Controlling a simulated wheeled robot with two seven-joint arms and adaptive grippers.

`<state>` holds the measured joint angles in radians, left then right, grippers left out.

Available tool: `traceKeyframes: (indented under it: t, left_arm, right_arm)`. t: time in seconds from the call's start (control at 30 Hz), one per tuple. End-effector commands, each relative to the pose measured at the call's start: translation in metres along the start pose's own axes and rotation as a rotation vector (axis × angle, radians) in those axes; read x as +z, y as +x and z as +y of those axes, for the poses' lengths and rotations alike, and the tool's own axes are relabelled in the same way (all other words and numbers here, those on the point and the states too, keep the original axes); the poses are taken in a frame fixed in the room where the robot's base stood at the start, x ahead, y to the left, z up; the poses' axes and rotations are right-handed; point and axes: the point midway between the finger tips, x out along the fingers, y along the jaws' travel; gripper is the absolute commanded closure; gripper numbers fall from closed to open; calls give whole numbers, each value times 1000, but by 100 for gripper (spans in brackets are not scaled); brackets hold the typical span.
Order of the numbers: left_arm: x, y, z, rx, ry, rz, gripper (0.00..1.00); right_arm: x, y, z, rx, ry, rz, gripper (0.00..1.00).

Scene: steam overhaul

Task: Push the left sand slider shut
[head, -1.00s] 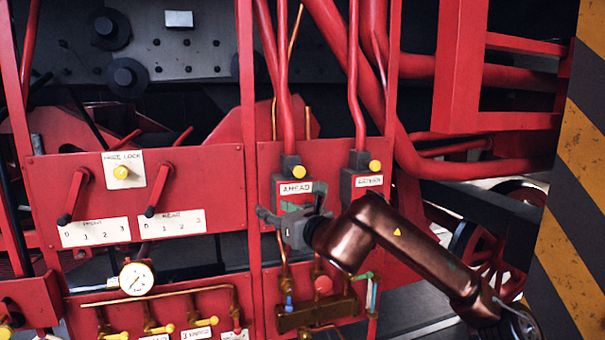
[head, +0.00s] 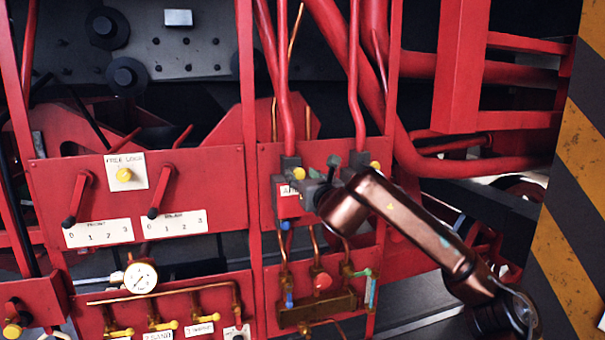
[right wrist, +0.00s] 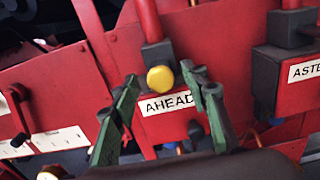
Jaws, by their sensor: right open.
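The left sand slider, on the box labelled AHEAD (right wrist: 165,103), shows a round yellow knob (right wrist: 160,79) below a grey block and a red pipe. In the head view the same knob (head: 299,173) shows just beside my gripper, and the label is mostly covered. My right gripper (head: 308,172) is open in front of this box. In the right wrist view its green fingers (right wrist: 160,76) stand apart, one on each side of the knob. I cannot tell whether they touch anything. My left gripper is not in view.
The right box, labelled ASTERN (right wrist: 303,70), stands close by; its yellow knob (head: 375,166) shows behind my arm. Left are two red levers, a yellow button (head: 124,174) and a gauge (head: 141,277). Brass valves (head: 318,312) lie below. A striped post (head: 572,190) stands at right.

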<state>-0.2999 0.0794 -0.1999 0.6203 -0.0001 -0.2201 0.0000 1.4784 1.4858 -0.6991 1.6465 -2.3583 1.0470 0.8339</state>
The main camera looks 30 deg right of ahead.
Motion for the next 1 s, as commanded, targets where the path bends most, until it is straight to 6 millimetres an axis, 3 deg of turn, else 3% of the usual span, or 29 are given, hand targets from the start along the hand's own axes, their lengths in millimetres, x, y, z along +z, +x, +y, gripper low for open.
traceKeyframes:
  t: [0.17, 0.77, 1.0]
  left_arm:
    - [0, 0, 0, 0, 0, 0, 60]
    - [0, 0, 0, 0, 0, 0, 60]
    - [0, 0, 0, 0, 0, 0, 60]
  right_arm:
    - [-1, 0, 0, 0, 0, 1, 59]
    - [-1, 0, 0, 0, 0, 1, 99]
    - [-1, 0, 0, 0, 0, 1, 100]
